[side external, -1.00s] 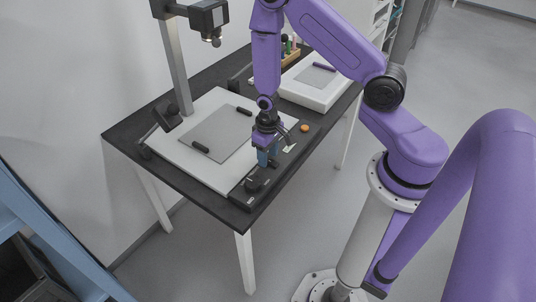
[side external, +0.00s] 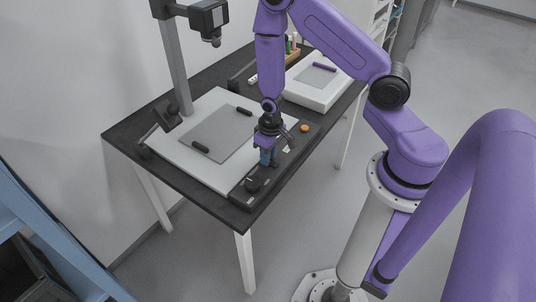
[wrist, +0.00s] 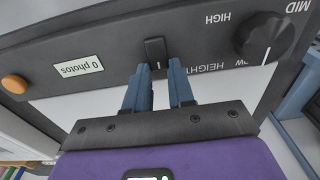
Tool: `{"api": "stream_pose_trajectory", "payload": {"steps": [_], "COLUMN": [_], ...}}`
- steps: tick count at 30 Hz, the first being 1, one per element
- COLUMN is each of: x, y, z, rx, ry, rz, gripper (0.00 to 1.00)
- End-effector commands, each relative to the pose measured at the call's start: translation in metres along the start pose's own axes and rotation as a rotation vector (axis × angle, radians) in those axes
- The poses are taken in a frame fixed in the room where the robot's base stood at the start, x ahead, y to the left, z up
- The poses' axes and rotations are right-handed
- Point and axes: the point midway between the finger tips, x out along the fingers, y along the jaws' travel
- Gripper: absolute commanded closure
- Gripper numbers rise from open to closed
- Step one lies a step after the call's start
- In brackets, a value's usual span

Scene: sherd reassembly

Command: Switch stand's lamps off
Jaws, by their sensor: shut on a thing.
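The copy stand has a pale base board (side external: 183,155), a grey column (side external: 178,60) and a dark camera head (side external: 210,18). A dark lamp (side external: 167,115) stands at the board's left edge; I cannot tell whether it is lit. A black control panel (side external: 234,194) runs along the front edge. In the wrist view, a small black switch (wrist: 155,50) stands on this panel (wrist: 110,48). My gripper (wrist: 160,68) has its two blue fingers on either side of the switch and is shut on it. My gripper also shows over the panel in the side view (side external: 268,160).
Beside the switch are a black knob (wrist: 262,36) marked with heights, a "0 photos" display (wrist: 79,66) and an orange button (wrist: 14,84). Two black bars lie on the grey sheet (side external: 215,135).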

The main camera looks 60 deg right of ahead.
Motion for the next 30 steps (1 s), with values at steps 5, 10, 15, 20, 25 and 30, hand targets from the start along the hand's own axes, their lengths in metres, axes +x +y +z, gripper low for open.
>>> {"api": "stream_pose_trajectory", "payload": {"steps": [5, 10, 15, 20, 25, 30], "x": [-0.0008, -0.0017, -0.0022, -0.0023, -0.0024, -0.0024], "y": [-0.0005, -0.0003, -0.0003, -0.0003, -0.0003, -0.0002], "z": [0.0037, 0.0049, 0.0047, 0.0046, 0.0046, 0.0046], "rx": [-0.003, -0.003, -0.003, -0.003, -0.003, -0.002], "ry": [0.075, 0.127, 0.144, 0.144, 0.143, 0.143], "rz": [0.005, 0.005, 0.004, 0.004, 0.003, 0.004], "gripper": [1.00, 1.00, 1.00, 1.00, 0.51, 0.51]}}
